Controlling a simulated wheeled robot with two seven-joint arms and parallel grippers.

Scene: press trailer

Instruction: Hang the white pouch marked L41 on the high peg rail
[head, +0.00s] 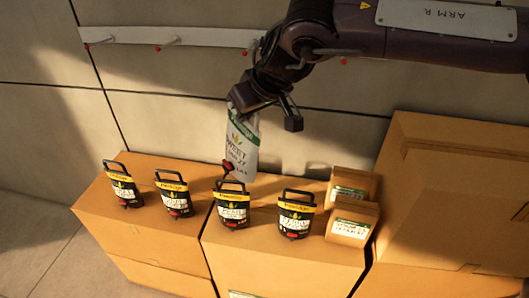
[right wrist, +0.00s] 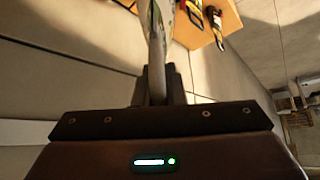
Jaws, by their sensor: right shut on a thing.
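A white pouch (head: 241,150) with a green band and dark print hangs down from my right gripper (head: 246,106) in the head view. The last printed line is too small to read surely. My right gripper is shut on its top edge. In the right wrist view the pouch (right wrist: 157,35) shows nearly edge-on between the fingers (right wrist: 157,88). The white peg rail (head: 130,36) runs along the wall at the top of the head view, above and left of the pouch. Its pegs have red tips; my right arm hides part of it. My left gripper is out of view.
Several black pouches with handles, one here (head: 123,186), stand on cardboard boxes (head: 150,235) below. Two small brown packs, one here (head: 352,222), stand to their right. A large carton (head: 455,190) rises at the right. A small red-tipped part (head: 228,168) shows at the held pouch's lower left.

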